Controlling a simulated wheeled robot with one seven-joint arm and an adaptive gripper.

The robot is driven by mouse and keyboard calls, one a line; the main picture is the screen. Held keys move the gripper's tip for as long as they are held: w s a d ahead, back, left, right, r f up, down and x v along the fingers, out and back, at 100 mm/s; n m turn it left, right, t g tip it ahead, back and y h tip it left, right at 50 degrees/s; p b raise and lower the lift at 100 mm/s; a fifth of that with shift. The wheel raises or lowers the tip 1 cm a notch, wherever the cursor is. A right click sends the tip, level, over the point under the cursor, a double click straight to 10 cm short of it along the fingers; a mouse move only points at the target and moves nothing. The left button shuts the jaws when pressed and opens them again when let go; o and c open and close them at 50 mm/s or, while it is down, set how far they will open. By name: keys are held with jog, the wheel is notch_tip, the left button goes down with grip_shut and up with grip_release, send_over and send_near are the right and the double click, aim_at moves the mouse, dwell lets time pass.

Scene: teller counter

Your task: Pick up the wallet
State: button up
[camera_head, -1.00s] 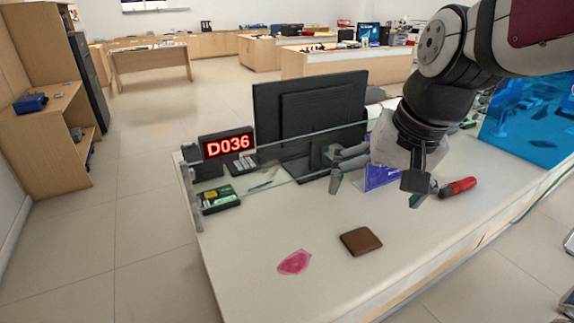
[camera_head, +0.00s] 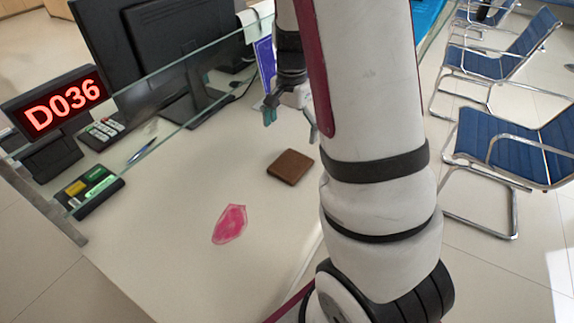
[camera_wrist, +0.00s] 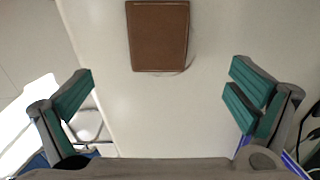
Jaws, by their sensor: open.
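The wallet (camera_head: 290,166) is a flat brown square lying on the white counter (camera_head: 170,245), near its edge. In the wrist view the wallet (camera_wrist: 158,36) is at the top centre, beyond the fingertips and between their lines. My gripper (camera_wrist: 158,92) is open, with its green-padded fingers spread wide and nothing between them. In the head view my gripper (camera_head: 291,116) is above and behind the wallet, apart from it, and partly hidden by my arm.
A pink flat item (camera_head: 230,224) lies left of the wallet. A glass pane (camera_head: 185,75), a monitor (camera_head: 170,50), a D036 display (camera_head: 60,105) and a card tray (camera_head: 90,190) stand on the left. Blue chairs (camera_head: 510,145) stand off the counter at right.

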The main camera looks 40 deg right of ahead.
aim_at(290, 164)
notch_tip(290, 164, down, 11)
jog(key=shift+s+a+r+b, duration=0.1)
jog(key=shift+s+b, duration=0.05)
jog(key=shift+b, duration=0.5)
jog(key=c, duration=1.3)
